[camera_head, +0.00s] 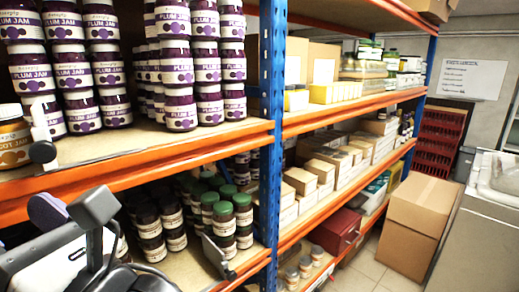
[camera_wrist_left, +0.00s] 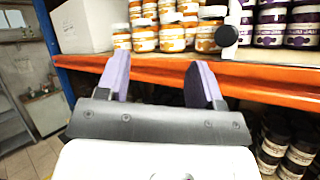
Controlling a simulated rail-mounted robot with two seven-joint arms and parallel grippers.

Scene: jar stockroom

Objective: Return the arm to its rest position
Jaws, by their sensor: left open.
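My left gripper (camera_head: 68,209) is at the lower left of the head view, in front of the shelving. In the left wrist view its two purple-padded fingers (camera_wrist_left: 160,78) stand wide apart with nothing between them. Beyond them runs the orange shelf beam (camera_wrist_left: 150,73), with orange-labelled jars (camera_wrist_left: 145,39) on the shelf above it. The fingers look apart from the jars. My right gripper is in neither view.
Plum jam jars (camera_head: 180,65) fill the upper shelf; green-lidded jars (camera_head: 222,215) stand below. A blue upright (camera_head: 272,120) divides the bays. A cardboard box (camera_head: 415,225) stands on the floor at right. A white box (camera_wrist_left: 88,25) sits left of the orange-labelled jars.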

